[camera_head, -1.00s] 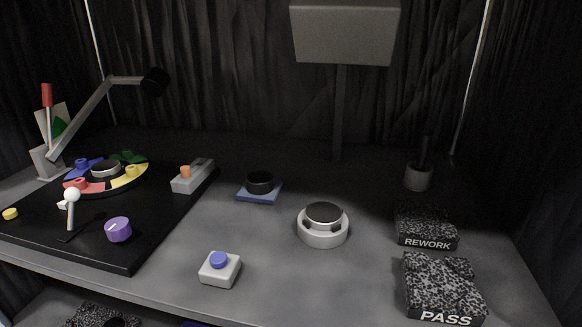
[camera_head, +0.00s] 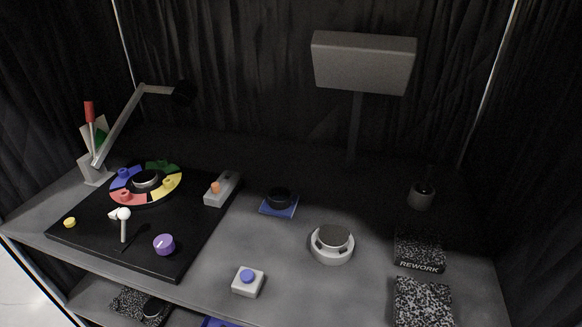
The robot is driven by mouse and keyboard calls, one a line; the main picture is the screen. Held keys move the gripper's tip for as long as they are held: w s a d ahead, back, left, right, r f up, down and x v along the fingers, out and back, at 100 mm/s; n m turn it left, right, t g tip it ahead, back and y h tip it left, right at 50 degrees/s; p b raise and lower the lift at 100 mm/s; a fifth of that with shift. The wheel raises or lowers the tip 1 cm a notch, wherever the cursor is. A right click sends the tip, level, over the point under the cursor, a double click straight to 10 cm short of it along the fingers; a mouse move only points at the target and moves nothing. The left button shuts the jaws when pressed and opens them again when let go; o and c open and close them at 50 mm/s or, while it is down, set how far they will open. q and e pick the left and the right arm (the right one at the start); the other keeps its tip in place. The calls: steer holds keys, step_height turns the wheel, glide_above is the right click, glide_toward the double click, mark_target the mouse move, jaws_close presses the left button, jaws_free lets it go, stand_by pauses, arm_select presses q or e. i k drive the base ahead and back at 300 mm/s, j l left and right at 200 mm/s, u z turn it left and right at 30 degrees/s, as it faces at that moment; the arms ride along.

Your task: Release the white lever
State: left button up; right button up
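The white lever (camera_head: 124,215) stands near the front left of the black panel (camera_head: 185,262), its round white knob on top of a thin pale stem. The stem is close to upright, and a dark slot or shadow lies beside its foot. Nothing touches the lever. Neither of my grippers shows in the head view.
On the panel are a coloured ring (camera_head: 126,198), a purple knob (camera_head: 164,245), a yellow button (camera_head: 70,222) and a grey switch box (camera_head: 222,190). A blue-button box (camera_head: 248,281) sits in front.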

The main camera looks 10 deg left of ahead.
mark_target(124, 213)
steer(key=u, duration=1.4)
